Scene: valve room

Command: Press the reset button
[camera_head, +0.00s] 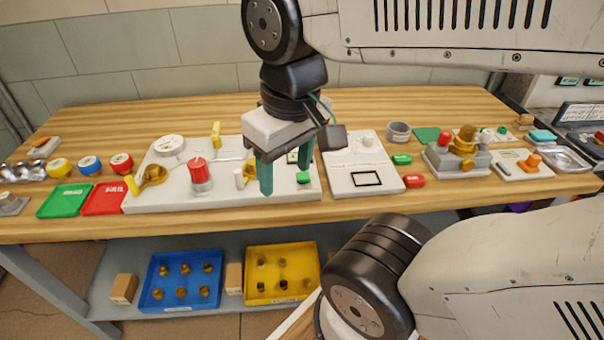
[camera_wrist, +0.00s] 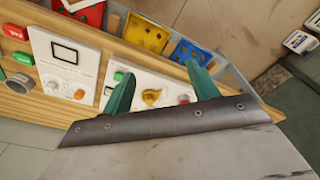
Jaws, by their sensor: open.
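No label reading "reset" is legible, so I cannot tell for sure which part is the reset button. A green button (camera_head: 303,178) sits at the right front of the long white valve panel (camera_head: 225,197), close beside one finger. It also shows in the wrist view (camera_wrist: 118,76), at a fingertip. The smaller white panel (camera_head: 342,187) with a framed dark rectangle stands to its right. My gripper (camera_head: 285,180) is open, empty and pointing down above the valve panel's right end. Its fingers hide part of that panel. In the wrist view, both teal fingers (camera_wrist: 157,72) are spread apart.
The valve panel carries a red cylinder (camera_head: 199,175), a yellow valve (camera_head: 152,175) and a gauge (camera_head: 169,145). Green (camera_head: 401,159) and red (camera_head: 413,180) pieces lie right of the smaller panel. Blue (camera_head: 153,301) and yellow (camera_head: 316,262) trays stand on the lower shelf.

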